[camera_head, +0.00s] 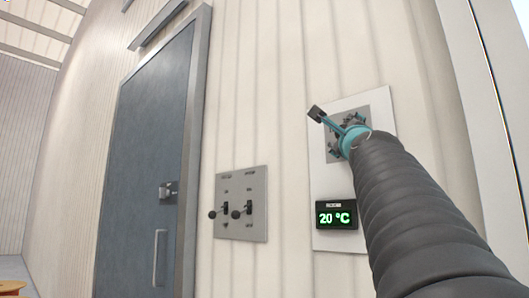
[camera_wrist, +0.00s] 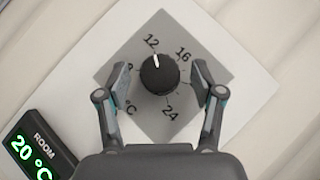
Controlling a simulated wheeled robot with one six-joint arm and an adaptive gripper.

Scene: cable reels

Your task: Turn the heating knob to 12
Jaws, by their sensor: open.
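The heating knob (camera_wrist: 160,77) is round and black, on a grey square dial plate (camera_wrist: 160,128) with printed numbers. Its white pointer line points up and slightly left, at the printed 12. I can read 12, 16 and 24; other marks are partly covered by my fingers. My gripper (camera_wrist: 161,83) is open, one finger on each side of the knob, with a visible gap on both sides. In the head view my gripper (camera_head: 342,130) is in front of the dial plate (camera_head: 361,103) and hides the knob.
A room display (camera_head: 336,215) below the dial reads 20 °C; it also shows in the wrist view (camera_wrist: 38,150). A grey switch panel (camera_head: 241,226) with levers is to the left on the ribbed wall. Further left is a blue-grey door (camera_head: 150,130) with a handle.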

